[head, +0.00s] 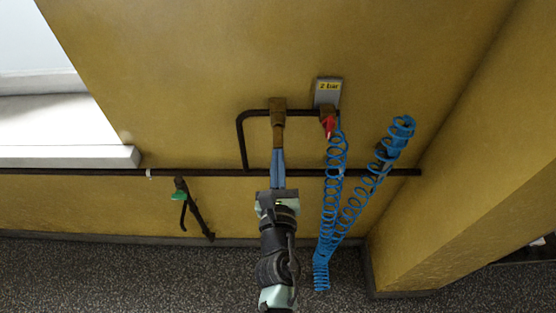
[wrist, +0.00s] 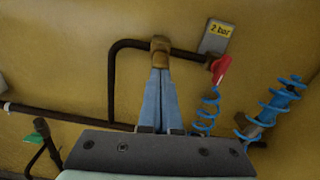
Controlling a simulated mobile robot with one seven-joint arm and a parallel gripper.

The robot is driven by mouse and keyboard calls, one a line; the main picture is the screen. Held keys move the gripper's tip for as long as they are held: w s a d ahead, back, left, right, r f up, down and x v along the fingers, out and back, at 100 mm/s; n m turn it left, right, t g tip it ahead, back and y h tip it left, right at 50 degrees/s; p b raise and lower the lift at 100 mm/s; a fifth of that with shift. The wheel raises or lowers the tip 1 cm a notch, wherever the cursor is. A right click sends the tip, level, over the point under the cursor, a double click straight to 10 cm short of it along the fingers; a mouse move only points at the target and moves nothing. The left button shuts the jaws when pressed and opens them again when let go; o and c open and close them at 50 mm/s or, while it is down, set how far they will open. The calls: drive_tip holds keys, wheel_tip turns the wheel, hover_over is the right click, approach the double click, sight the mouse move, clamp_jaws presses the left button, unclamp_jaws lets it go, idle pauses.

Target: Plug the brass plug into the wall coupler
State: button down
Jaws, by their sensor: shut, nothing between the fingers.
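A brass-brown fitting (head: 278,104) sits on the dark wall pipe, in line above my gripper; it looks like the wall coupler. It also shows in the wrist view (wrist: 160,45). My gripper (head: 278,150) has its blue fingers shut and empty. In the wrist view the fingertips (wrist: 160,70) appear right at the fitting's lower edge; I cannot tell whether they touch it. A blue coiled hose (head: 331,200) hangs from the red-levered valve and loops up to a dark holder (head: 382,152) at the right. I cannot make out the brass plug clearly.
A grey "2 bar" plate (head: 328,93) is above the red lever (head: 328,126). A long dark pipe (head: 100,171) crosses the yellow wall. A green-handled valve (head: 179,194) hangs at the left. A yellow wall projection (head: 460,190) stands at the right.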

drive_tip(key=shift+w+r, duration=0.1)
drive_tip(key=shift+w, duration=0.1)
drive_tip(key=s+b, duration=0.3)
drive_tip(key=s, duration=1.2)
drive_tip(key=shift+s+b, duration=0.3)
drive_tip(key=shift+b, duration=0.05)
